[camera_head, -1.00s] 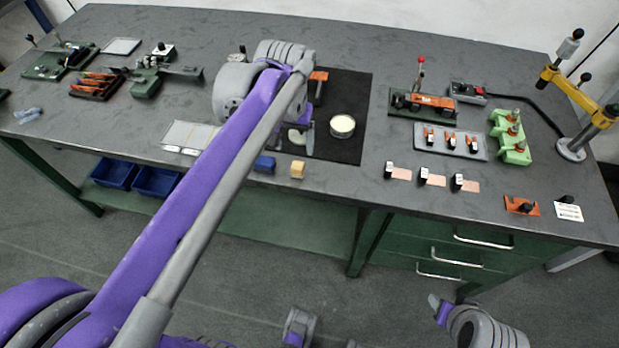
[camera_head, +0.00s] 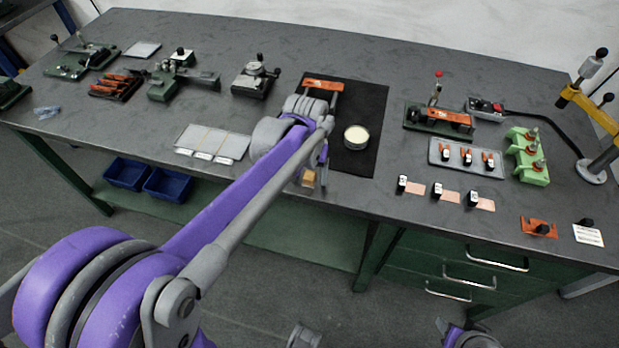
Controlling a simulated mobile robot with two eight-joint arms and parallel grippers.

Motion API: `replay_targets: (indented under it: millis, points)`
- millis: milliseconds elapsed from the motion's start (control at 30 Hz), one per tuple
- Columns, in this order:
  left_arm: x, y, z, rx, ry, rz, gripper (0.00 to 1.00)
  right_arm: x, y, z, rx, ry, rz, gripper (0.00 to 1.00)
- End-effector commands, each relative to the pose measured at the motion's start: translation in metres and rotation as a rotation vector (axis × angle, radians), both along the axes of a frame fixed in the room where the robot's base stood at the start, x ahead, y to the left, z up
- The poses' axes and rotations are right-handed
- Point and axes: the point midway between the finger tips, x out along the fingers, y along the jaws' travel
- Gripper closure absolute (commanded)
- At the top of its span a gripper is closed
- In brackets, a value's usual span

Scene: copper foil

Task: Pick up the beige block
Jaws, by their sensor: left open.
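The beige block (camera_head: 308,178) lies near the front edge of the table, partly hidden by my left arm and gripper. My left gripper (camera_head: 318,178) is open and points down at the block. A finger shows close to the block's right side; I cannot tell whether it touches. The other finger is hard to make out. A grey and purple part of my right arm shows at the bottom right edge, too cut off to tell its gripper's state.
A black mat (camera_head: 372,110) lies behind, bearing a round cream-topped tin (camera_head: 356,137) and an orange piece (camera_head: 323,85). A pale panelled tray (camera_head: 212,142) is to the left. Copper foil pieces (camera_head: 448,196) lie to the right. Bare table separates them.

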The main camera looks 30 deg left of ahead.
Motion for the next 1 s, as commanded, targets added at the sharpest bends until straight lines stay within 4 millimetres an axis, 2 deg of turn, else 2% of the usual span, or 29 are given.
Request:
replay_targets:
  millis: [167, 567, 867, 1000]
  points:
    - [0.0, 0.0, 0.0, 0.0, 0.0, 0.0, 0.27, 0.0, 0.0, 0.0, 0.0, 0.0, 0.0, 0.5]
    - [0.0, 0.0, 0.0, 0.0, 0.0, 0.0, 0.99, 0.0, 0.0, 0.0, 0.0, 0.0, 0.0, 0.5]
    - [0.0, 0.0, 0.001, 0.0, 0.0, 0.0, 1.0, 0.0, 0.0, 0.0, 0.0, 0.0, 0.0, 0.5]
    - [0.0, 0.0, 0.014, 0.0, 0.0, 0.0, 1.0, 0.0, 0.0, 0.002, 0.0, -0.001, 0.0, 0.5]
